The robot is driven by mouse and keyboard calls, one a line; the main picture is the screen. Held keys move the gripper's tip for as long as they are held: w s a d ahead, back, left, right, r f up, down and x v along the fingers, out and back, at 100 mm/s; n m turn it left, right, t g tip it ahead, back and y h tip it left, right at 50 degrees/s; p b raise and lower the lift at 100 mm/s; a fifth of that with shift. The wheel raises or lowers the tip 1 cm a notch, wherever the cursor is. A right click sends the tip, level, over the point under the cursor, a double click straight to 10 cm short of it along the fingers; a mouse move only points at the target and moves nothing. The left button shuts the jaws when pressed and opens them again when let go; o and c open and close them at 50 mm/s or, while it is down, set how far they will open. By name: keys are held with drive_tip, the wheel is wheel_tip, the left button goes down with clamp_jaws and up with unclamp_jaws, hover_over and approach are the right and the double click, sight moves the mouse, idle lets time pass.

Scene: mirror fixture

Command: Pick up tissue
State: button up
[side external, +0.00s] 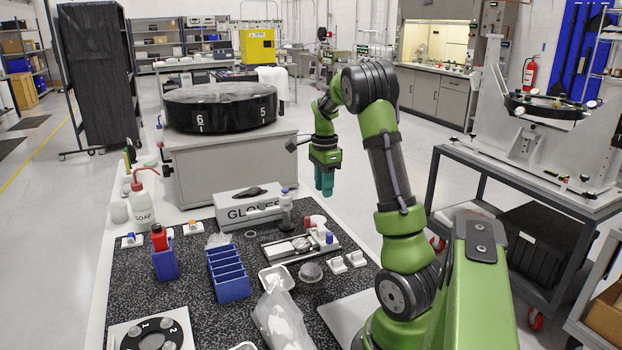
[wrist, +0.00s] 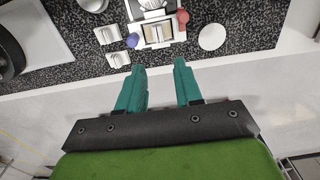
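My gripper (side external: 324,192) is raised in the air beyond the work table, with its teal fingers pointing down. In the wrist view my gripper (wrist: 158,64) has its two fingers apart with nothing between them. The tray also shows at the top of the wrist view (wrist: 157,36), cut off by the edge, ahead of the fingertips.
The GLOVES box (side external: 246,210) and a clear bottle (side external: 286,210) stand at the mat's far side. A clear plastic bag (side external: 281,322) lies in front.

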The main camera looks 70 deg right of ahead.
hover_over(322, 229)
drive_tip(key=f, duration=0.6)
drive_tip(key=shift+d+f, duration=0.3)
drive_tip(key=shift+f, duration=0.1)
drive_tip(key=shift+a+f, duration=0.15)
drive_tip(key=shift+f, duration=1.4)
drive_tip(key=shift+a+f, duration=0.1)
drive_tip(key=shift+f, duration=1.4)
clamp_jaws()
